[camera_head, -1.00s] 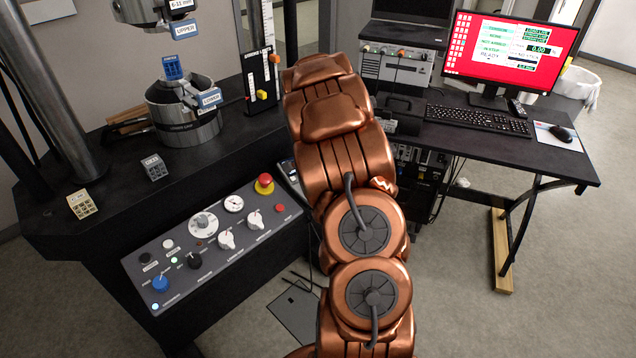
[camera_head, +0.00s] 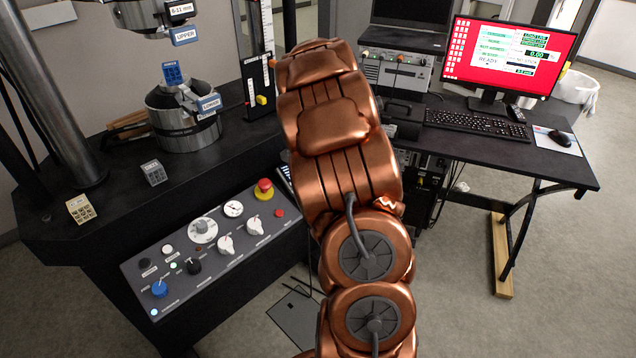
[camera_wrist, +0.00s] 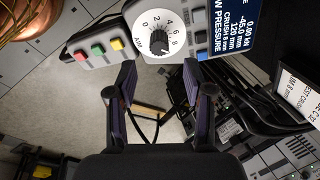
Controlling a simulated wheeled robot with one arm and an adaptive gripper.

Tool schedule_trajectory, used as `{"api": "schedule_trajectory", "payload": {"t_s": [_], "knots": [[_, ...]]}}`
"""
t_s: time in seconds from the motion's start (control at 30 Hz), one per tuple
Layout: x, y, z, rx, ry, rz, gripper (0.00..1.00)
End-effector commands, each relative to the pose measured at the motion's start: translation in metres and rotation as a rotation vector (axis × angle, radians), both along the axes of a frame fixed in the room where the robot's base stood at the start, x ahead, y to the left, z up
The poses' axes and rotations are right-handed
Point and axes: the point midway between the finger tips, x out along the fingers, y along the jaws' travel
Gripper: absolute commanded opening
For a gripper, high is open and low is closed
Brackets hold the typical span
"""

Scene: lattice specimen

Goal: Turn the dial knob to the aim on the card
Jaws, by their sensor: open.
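In the wrist view, a white round dial with a black dial knob (camera_wrist: 159,45) at its centre sits on a grey handset. Numbers run around its face, and letters that look like "AIM" stand at its left. The knob's exact setting is too small to read surely. My gripper (camera_wrist: 160,78) is open and empty, its two dark fingers apart just below the dial in the picture, not touching the knob. A white card (camera_wrist: 298,97) at the right edge carries partly cut-off text, seemingly "TEST CRUSH"; its aim value is unreadable. My arm hides the gripper in the head view.
The handset has green, red and yellow buttons (camera_wrist: 98,49) left of the dial and a blue screen (camera_wrist: 230,28) at its right. In the head view, a control panel (camera_head: 190,262) with several knobs and a red stop button (camera_head: 264,187) lies left of my arm.

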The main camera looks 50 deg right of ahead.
Motion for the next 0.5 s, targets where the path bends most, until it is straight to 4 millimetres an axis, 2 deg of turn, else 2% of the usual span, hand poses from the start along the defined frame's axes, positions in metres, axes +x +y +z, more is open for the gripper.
{"api": "schedule_trajectory", "payload": {"t_s": [0.03, 0.23, 0.5], "knots": [[-0.001, 0.000, 0.010, -0.004, -0.003, 0.000, 0.51], [-0.008, 0.004, 0.041, -0.003, -0.002, 0.001, 0.51], [-0.011, 0.007, 0.051, 0.002, 0.002, 0.000, 0.51]]}}
